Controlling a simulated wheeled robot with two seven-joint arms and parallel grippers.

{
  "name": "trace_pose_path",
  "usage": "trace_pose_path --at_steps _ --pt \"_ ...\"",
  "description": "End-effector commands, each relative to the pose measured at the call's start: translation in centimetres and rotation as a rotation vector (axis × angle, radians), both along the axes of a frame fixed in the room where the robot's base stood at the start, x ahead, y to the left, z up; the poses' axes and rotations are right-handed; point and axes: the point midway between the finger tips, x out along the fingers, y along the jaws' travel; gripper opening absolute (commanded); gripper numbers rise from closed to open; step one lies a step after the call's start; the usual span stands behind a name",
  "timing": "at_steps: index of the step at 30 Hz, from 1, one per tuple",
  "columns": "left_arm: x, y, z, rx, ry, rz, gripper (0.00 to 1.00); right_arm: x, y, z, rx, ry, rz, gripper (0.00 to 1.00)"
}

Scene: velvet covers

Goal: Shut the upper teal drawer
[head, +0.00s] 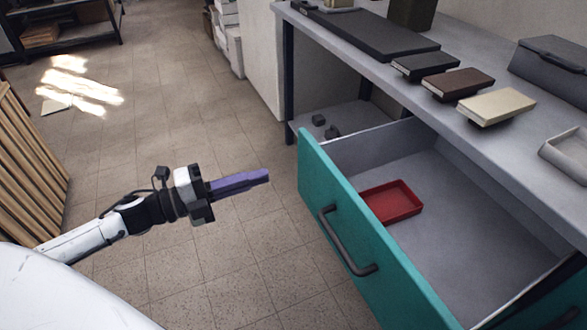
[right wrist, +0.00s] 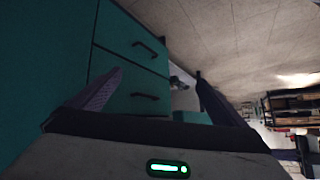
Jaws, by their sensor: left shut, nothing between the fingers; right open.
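The teal drawer (head: 320,185) stands pulled well out from under the grey workbench, its inside showing in the head view. Its dark bar handle (head: 345,245) is on the front, facing left. A shallow red tray (head: 392,203) lies inside it. My left gripper (head: 267,176) is shut and empty, its purple fingers pointing at the drawer front with a gap of floor between in the picture. My right gripper (right wrist: 158,75) shows only in the right wrist view, open, its purple fingers apart. Teal fronts (right wrist: 128,72) with two dark handles show beyond it; I cannot tell which drawers these are.
The workbench (head: 455,125) carries dark and cream blocks, a long dark slab (head: 372,36) and a grey case (head: 550,65). Its dark leg (head: 288,80) stands behind the drawer. Wooden slats (head: 25,150) stand at the left. Tiled floor around my left gripper is clear.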

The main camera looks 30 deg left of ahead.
Motion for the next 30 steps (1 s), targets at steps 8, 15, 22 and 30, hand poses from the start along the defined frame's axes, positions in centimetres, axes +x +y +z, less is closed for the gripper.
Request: trace_pose_path --at_steps 8,15,22,30 --pt "4.2 -3.2 0.1 -0.001 -0.004 0.000 0.00 0.3 0.2 0.0 0.014 -0.018 -0.007 0.96" --pt "6.4 -5.0 0.0 -0.001 -0.002 0.001 0.00 0.0 0.2 -0.4 0.021 -0.013 -0.010 0.96" --pt "7.1 -5.5 -0.1 -0.002 0.003 0.002 0.00 -0.2 0.2 -0.4 0.023 -0.010 -0.011 0.96" --pt "7.1 -5.5 -0.1 -0.002 0.003 0.002 0.00 -0.2 0.3 -0.4 0.023 -0.011 -0.011 0.96"
